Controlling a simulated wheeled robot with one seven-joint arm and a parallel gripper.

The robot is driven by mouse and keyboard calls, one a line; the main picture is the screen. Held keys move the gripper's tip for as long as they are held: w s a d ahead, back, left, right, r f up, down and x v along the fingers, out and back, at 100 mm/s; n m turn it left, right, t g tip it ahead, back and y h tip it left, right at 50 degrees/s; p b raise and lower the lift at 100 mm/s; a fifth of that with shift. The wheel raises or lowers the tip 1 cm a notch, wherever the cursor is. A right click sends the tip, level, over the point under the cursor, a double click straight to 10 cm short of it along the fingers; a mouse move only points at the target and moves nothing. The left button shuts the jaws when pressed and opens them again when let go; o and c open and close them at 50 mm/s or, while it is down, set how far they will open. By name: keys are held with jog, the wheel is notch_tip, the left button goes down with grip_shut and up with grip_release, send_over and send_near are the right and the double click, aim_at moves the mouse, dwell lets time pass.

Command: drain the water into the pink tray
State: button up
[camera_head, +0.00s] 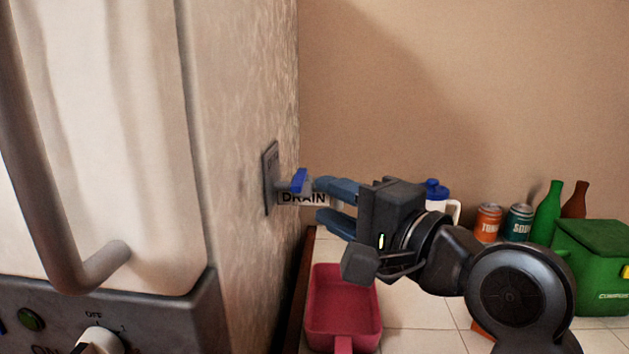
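The pink tray (343,303) sits on the white tiled surface at the lower middle, beside the large appliance. Its inside looks empty where it shows. A blue tap handle (299,180) sticks out from a dark plate (270,178) on the appliance's side, with a "DRAIN" label (303,198) next to it. My gripper (318,202) is above the tray, its fingers pointing left towards the tap. The two blue fingers are apart, with a gap between them. The upper fingertip is very near the blue handle; I cannot tell whether they touch.
The appliance (245,120) fills the left, with a big handle (55,200) and a knob (98,340). Behind my arm stand a blue-lidded white jug (436,193), cans (488,222), bottles (548,211) and a green compost bin (594,262). Some tiled surface right of the tray is clear.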

aim_at(302, 188)
jog(key=shift+p+x, duration=0.45)
jog(key=shift+x, duration=3.45)
jog(key=shift+r, duration=0.1)
jog(key=shift+c, duration=0.4)
grip_shut()
